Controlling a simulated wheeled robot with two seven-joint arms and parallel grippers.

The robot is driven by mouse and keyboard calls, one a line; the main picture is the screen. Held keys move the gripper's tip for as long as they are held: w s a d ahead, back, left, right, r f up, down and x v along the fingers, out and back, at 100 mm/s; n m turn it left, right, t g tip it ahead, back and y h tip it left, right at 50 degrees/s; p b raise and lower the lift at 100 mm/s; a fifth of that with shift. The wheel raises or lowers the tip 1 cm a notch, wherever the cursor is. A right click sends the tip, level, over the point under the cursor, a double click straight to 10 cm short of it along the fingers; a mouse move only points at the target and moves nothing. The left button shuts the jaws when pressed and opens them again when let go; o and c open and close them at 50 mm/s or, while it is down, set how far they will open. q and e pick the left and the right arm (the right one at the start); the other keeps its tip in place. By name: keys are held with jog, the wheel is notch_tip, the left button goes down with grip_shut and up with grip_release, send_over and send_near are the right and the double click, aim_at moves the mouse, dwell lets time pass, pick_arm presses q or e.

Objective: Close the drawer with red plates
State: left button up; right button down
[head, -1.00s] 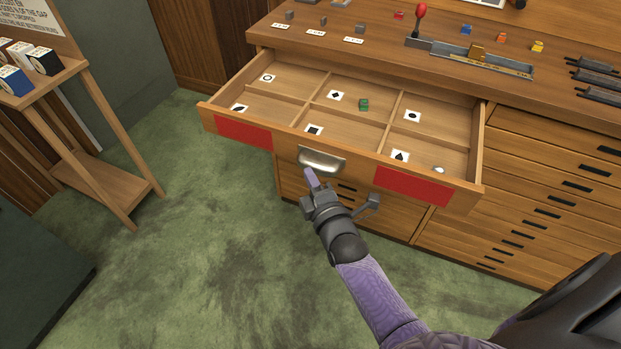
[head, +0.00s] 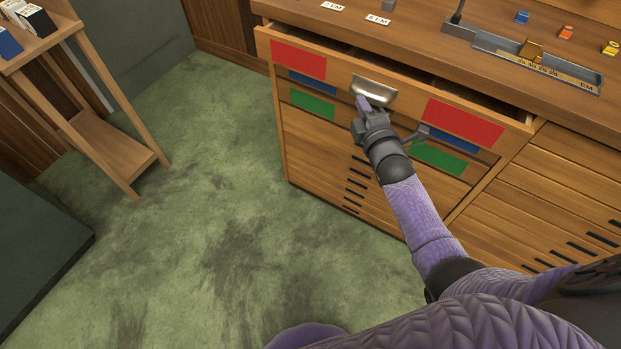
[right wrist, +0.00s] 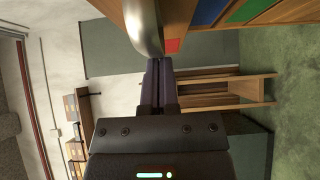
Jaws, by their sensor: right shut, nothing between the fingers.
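The drawer with red plates (head: 343,75) is the top drawer of the wooden cabinet and stands slightly open, with a narrow gap behind its front. A red plate (head: 298,60) sits at the left of its front and another red plate (head: 463,122) at the right. Its metal cup handle (head: 374,90) is between them. My right gripper (head: 362,103) is shut and empty, its fingertips at the handle. In the right wrist view the shut fingers (right wrist: 161,68) point at the handle (right wrist: 143,30); I cannot tell whether they touch. My left gripper is out of view.
Drawers with blue plates (head: 313,83) and green plates (head: 313,104) lie below, shut. The cabinet top (head: 425,40) holds a metal tray and small coloured blocks. A wooden stand (head: 105,150) is at the left. The green carpet (head: 220,220) between is clear.

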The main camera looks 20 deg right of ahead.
aim_at(379, 89)
jog(key=w+d+b, duration=0.1)
jog(key=w+d, duration=0.1)
jog(key=w+d+b, duration=0.2)
jog(key=shift+d+f, duration=0.1)
jog(key=shift+d, duration=0.25)
jog(key=shift+w+d, duration=0.15)
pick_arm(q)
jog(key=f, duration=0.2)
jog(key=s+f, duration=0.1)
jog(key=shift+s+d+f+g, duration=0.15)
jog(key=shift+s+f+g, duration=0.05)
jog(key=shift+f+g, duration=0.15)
pick_arm(e)
jog(key=shift+d+r, duration=0.15)
jog(key=shift+r, duration=0.15)
jog(key=shift+r, duration=0.2)
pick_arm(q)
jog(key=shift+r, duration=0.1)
pick_arm(e)
jog(key=shift+f, duration=0.1)
